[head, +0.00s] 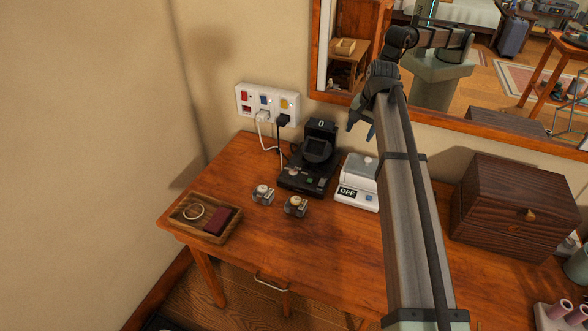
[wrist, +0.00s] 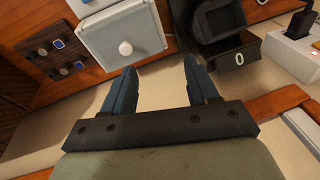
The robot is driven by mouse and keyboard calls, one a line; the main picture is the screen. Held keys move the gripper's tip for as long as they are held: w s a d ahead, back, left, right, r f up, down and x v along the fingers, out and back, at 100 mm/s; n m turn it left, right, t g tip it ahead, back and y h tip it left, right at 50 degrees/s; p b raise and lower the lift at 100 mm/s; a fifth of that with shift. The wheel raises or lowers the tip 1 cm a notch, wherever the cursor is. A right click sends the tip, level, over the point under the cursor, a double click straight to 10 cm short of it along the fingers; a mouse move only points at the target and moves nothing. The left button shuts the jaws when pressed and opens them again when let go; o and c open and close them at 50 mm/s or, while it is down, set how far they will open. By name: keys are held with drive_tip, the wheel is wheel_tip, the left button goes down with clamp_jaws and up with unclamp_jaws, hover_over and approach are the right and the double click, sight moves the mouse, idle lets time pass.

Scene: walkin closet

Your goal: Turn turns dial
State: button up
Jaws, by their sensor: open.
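A black device (head: 315,155) stands on the wooden desk against the wall. Its raised display reads 0, and low on its front are a small light knob (head: 292,172) and a green patch. I cannot tell for certain which part is the turns dial. In the wrist view the device's display (wrist: 238,58) shows at the upper right, and its front controls are not visible. My gripper (head: 362,126) is above the desk, right of the black device in the head view. In the wrist view its blue fingers (wrist: 160,88) are apart with nothing between them.
A white device (head: 355,195) marked OFF, with a knobbed lid (wrist: 125,48), stands right of the black one. A power strip (head: 252,92), mirror frame (head: 480,130) and dark box (head: 495,195) surround the desk.

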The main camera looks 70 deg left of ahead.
sight(293, 172)
drive_tip(key=s+a+f+h, duration=0.1)
drive_tip(key=s+a, duration=0.2)
drive_tip(key=s, duration=0.3)
drive_tip(key=s+a+f+n+h, duration=0.1)
drive_tip(key=s+a, duration=0.1)
drive_tip(key=s, duration=0.4)
drive_tip(key=s+a+f+h, duration=0.1)
drive_tip(key=s+a, duration=0.2)
drive_tip(key=s, duration=0.3)
drive_tip(key=f, duration=1.3)
drive_tip(key=shift+s+f, duration=0.2)
drive_tip(key=shift+s, duration=0.1)
drive_tip(key=c, duration=1)
